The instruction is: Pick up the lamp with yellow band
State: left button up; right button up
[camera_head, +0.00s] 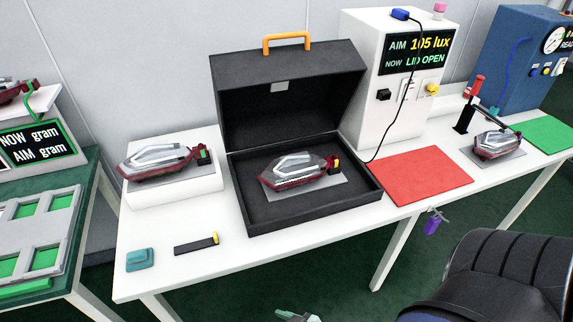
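The lamp with yellow band (298,171) lies in the open black case, on a grey plate. It has a clear top, a dark red body and a yellow band by the dark connector at its right end. The black case (250,215) has its lid raised at the back. A similar lamp (158,161) with a green band lies on a white block at the left. Another lamp (497,145) lies on a grey plate at the right; I cannot make out its band. Neither of my grippers is clearly in view.
A white tester (372,95) reads "LID OPEN". A red mat (425,176) lies right of the case. A teal block (140,259) and a black bar with a yellow end (195,244) lie in front. A dark ribbed seat (500,275) stands at bottom right. An unclear grey-teal part (297,316) shows at the bottom edge.

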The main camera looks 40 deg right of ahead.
aim_at(292, 170)
jog(key=j+z, duration=0.1)
jog(key=z, duration=0.25)
jog(key=j+z, duration=0.15)
jog(key=z, duration=0.2)
jog(key=j+z, duration=0.1)
jog(key=z, duration=0.2)
